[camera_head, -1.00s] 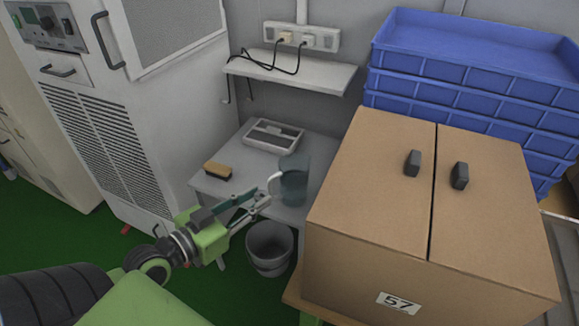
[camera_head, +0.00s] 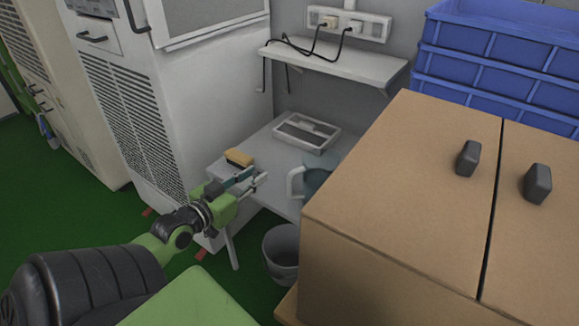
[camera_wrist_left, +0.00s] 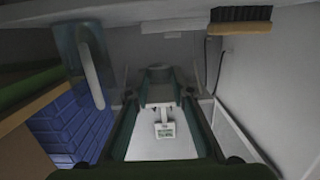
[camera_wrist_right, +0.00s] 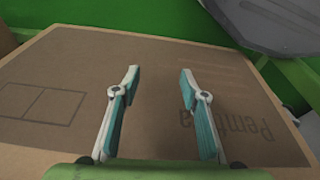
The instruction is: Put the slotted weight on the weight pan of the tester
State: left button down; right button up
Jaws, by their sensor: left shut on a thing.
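My left gripper (camera_head: 258,182) is at the near left edge of the grey table (camera_head: 262,150), just in front of the brush. In the left wrist view its fingers (camera_wrist_left: 161,88) close on a small grey rounded thing (camera_wrist_left: 160,73), which looks like the slotted weight; its slot is not clear. I cannot make out the tester or its weight pan in any view. My right gripper (camera_wrist_right: 157,82) is open and empty above a brown carton (camera_wrist_right: 70,65).
A wooden brush (camera_head: 239,157), a shallow grey tray (camera_head: 306,132) and a blue-grey jug (camera_head: 317,178) stand on the table. A grey bucket (camera_head: 281,250) is below. A large brown cabinet (camera_head: 395,190) blocks the right. A wall shelf (camera_head: 335,64) hangs above.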

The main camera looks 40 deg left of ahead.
pick_arm(q)
jog(key=b, duration=0.2)
send_over(287, 171)
jog(key=shift+s, duration=0.25)
jog(key=f, duration=0.3)
jog(key=shift+s, duration=0.2)
notch_tip(287, 171, down, 3)
jog(key=shift+b, duration=0.95)
jog(key=shift+w+f, duration=0.1)
jog(key=shift+f, duration=0.25)
jog(key=shift+w+f, duration=0.15)
jog(key=shift+w, duration=0.2)
pick_arm(e)
jog(key=w+v, duration=0.2)
jog(key=v, duration=1)
jog(key=shift+r+t, duration=0.4)
jog(key=shift+r, duration=0.05)
pick_arm(q)
jog(key=shift+b, duration=0.35)
pick_arm(e)
jog(key=shift+s+d, duration=0.1)
pick_arm(q)
jog(key=c, duration=2.2)
grip_release()
jog(key=shift+f, duration=0.2)
jog(key=o, duration=0.4)
pick_arm(e)
jog(key=shift+f, duration=0.15)
